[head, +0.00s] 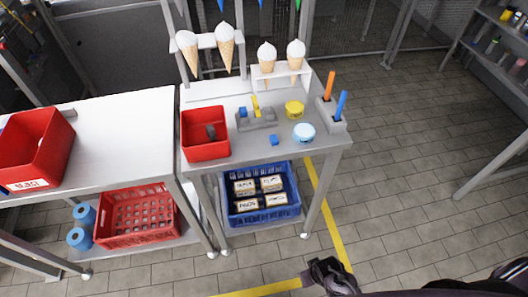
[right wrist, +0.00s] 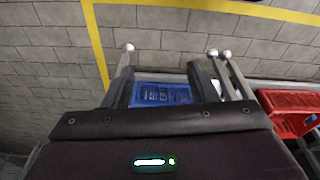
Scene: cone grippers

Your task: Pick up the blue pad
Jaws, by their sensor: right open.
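A small blue pad (head: 274,140) lies on the white table (head: 240,160), near its front edge. A second small blue piece (head: 243,112) sits at the left end of a grey holder (head: 262,124), beside a yellow piece (head: 255,104). My right gripper (head: 322,272) is low at the bottom of the head view, in front of the table and well away from the pad. In the right wrist view the right gripper (right wrist: 162,75) has its fingers spread with nothing held between them. My left gripper is not in view.
A red bin (head: 205,134), a light blue round tub (head: 304,132) and a yellow tub (head: 294,109) stand around the pad. Ice cream cones (head: 225,45) hang in racks behind. A blue crate (head: 262,215) sits on the lower shelf. Floor at right is clear.

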